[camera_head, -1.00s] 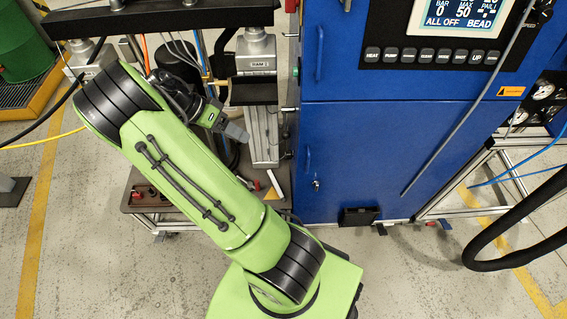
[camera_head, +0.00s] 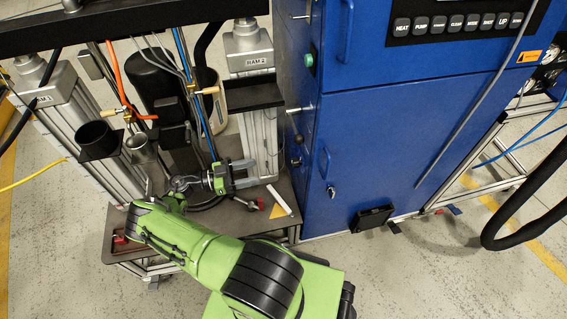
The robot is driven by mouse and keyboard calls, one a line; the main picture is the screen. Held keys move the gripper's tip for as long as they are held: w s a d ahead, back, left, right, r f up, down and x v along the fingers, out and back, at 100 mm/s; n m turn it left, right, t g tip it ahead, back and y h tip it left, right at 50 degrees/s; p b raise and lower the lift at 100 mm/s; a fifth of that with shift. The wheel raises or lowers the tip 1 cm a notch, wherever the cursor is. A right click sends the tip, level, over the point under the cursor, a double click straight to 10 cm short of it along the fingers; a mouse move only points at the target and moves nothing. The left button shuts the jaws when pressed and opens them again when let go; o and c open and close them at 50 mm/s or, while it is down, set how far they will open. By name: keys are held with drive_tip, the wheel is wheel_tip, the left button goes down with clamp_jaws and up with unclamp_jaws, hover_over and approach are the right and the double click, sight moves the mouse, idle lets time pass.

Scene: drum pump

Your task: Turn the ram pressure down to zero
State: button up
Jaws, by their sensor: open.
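My gripper (camera_head: 254,174) is open and empty, fingers pointing right, low in front of the column labelled RAM 2 (camera_head: 259,61). The other ram column (camera_head: 42,98) stands at the left. On the blue cabinet's (camera_head: 395,130) left side are a green button (camera_head: 308,59) and a small black knob (camera_head: 299,139), to the right of and above my gripper. Brass-coloured valve handles (camera_head: 209,90) sit on the hoses between the rams. I cannot tell which control sets the ram pressure.
A dark crossbar (camera_head: 130,22) spans the top left. Hoses, a black cylinder and a metal cylinder (camera_head: 141,150) crowd the space between the rams. A thick black hose (camera_head: 505,243) hangs at the right. Floor in front of the cabinet is clear.

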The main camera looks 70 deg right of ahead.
sight(297, 163)
drive_tip(key=x, duration=1.3)
drive_tip(key=shift+s, duration=0.2)
drive_tip(key=shift+d, duration=0.1)
drive_tip(key=shift+c, duration=0.2)
drive_tip(key=c, duration=1)
